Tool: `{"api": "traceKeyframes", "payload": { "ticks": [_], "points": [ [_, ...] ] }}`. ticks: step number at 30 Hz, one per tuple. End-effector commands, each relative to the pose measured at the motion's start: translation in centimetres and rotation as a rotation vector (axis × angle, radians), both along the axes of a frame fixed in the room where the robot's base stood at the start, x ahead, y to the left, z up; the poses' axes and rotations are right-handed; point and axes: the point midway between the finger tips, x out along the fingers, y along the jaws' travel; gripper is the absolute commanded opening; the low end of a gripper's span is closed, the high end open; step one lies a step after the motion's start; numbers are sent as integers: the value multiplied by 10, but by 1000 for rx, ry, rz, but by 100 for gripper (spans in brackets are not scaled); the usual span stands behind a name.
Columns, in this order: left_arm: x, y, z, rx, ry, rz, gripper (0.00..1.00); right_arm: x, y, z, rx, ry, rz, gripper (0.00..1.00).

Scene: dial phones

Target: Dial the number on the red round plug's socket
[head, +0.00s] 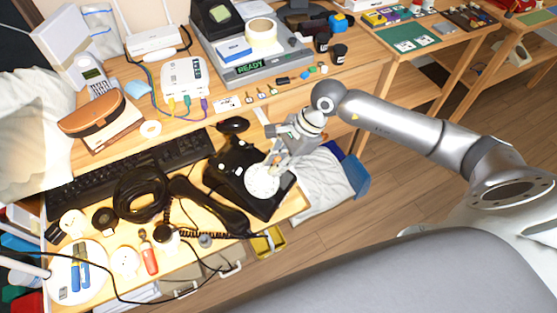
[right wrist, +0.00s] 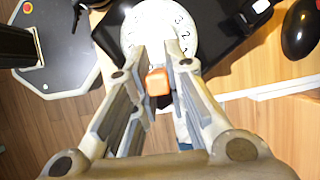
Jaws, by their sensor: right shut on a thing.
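A black dial phone (head: 228,163) with a white round dial (head: 262,182) lies near the front edge of the desk. Its black handset (head: 212,205) lies off it, to the left. My right gripper (head: 275,160) is over the dial, shut on a small orange piece (right wrist: 158,82). In the right wrist view the white dial (right wrist: 188,22) with some digits shows just beyond the fingertips; whether they touch it is unclear. White round sockets (head: 125,261) lie at the desk's front left. I cannot pick out a red round plug or read a socket number. My left gripper is out of view.
A grey device showing READY (head: 262,66) stands on the raised shelf.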

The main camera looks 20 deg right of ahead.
Motion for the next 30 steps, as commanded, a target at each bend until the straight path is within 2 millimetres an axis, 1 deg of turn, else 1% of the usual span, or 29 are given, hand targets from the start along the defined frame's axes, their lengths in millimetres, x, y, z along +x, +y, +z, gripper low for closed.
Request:
{"api": "traceKeyframes", "payload": {
  "ticks": [9, 15, 19, 30],
  "points": [
    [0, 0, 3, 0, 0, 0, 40, 2, 36, 13, 4, -3, 4, 3],
    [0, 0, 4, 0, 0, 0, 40, 3, 56, 19, 3, -2, 3, 3],
    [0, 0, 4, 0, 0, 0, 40, 3, 61, 21, 0, 0, 1, 3],
    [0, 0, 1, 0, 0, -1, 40, 3, 62, 19, 1, 0, 1, 3]
  ]
}}
